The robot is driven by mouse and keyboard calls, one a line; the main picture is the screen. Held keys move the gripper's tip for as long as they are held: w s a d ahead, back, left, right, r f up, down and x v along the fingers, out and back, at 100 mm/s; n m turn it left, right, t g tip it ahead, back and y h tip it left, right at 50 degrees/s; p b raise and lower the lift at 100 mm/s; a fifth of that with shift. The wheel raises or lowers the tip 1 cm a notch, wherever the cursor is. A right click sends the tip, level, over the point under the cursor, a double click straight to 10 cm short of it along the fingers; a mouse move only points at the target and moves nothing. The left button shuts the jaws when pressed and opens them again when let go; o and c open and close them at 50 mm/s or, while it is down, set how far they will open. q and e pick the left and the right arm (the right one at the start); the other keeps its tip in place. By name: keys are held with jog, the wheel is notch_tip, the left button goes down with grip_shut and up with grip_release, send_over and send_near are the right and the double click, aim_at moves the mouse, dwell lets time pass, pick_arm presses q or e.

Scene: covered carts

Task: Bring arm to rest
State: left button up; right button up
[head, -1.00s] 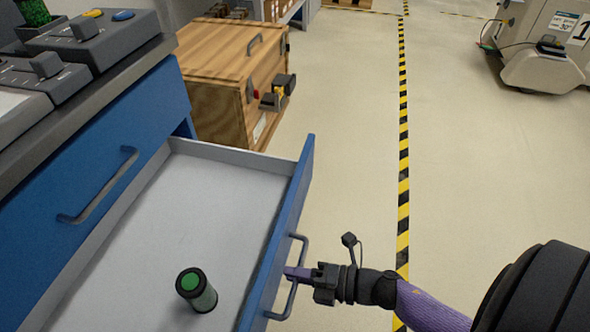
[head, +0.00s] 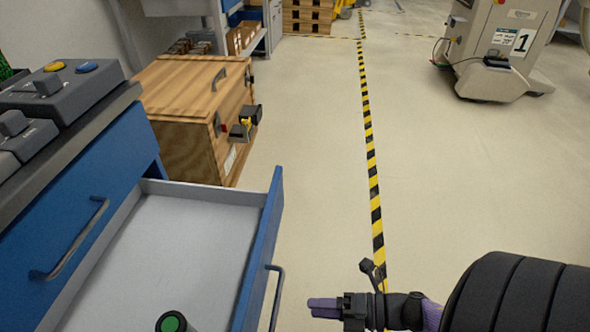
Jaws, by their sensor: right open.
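My right gripper (head: 325,308) is at the bottom of the head view, right of the open drawer. Its purple fingers point left and hold nothing. It is apart from the drawer's grey handle (head: 275,300), with a visible gap between them. The blue drawer (head: 262,240) stands pulled out from the cabinet, its pale inside showing. A dark cylinder with a green top (head: 172,322) is in the drawer, partly cut off by the lower edge. My left gripper is not in view.
A wooden crate (head: 180,110) with latches stands behind the drawer. Control boxes (head: 70,90) sit on the cabinet top at left. A pale machine marked 1 (head: 505,50) stands far right. The floor with yellow-black tape (head: 371,160) is clear between.

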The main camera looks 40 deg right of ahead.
jog(key=shift+s+d, duration=0.3)
jog(key=shift+s, duration=0.1)
